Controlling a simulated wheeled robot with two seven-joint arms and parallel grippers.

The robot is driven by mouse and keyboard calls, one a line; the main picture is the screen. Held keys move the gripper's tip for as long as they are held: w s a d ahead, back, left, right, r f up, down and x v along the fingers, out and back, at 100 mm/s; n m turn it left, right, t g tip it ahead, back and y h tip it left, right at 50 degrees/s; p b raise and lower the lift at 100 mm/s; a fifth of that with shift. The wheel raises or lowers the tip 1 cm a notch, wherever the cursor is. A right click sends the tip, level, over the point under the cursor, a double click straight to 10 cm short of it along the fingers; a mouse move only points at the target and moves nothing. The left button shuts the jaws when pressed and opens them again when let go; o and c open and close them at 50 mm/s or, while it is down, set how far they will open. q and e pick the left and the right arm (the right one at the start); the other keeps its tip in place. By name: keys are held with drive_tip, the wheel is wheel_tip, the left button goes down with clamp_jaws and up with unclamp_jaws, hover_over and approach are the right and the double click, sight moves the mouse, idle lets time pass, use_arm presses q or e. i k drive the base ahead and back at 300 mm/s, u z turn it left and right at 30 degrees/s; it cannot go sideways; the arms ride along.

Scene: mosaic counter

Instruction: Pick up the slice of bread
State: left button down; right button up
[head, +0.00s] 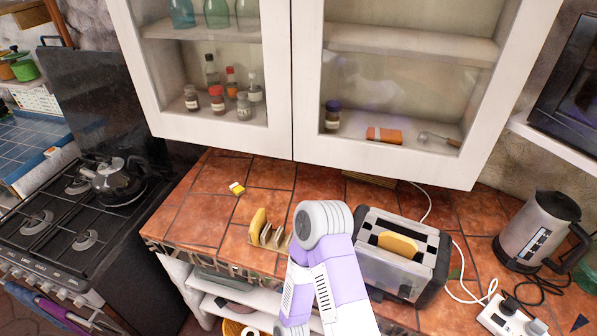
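One slice of bread (258,224) stands upright in a small rack (271,238) on the tiled counter, left of my arm. Another slice of bread (398,244) sticks up out of a slot of the silver and black toaster (402,274), right of my arm. A white and purple link of one of my arms rises from the bottom middle, between the rack and the toaster. It hides the rack's right end and part of the toaster's left side. Neither gripper shows, so I cannot see whether either holds anything.
A glass-fronted cabinet (307,145) hangs low over the counter's back. A gas stove (60,225) with a kettle stands left. An electric kettle (540,232), cables and a power strip (510,318) lie right. A small yellow-and-white item (237,188) lies on the counter's otherwise clear left part.

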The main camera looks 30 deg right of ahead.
sight(402, 245)
drive_tip(key=z, duration=1.6)
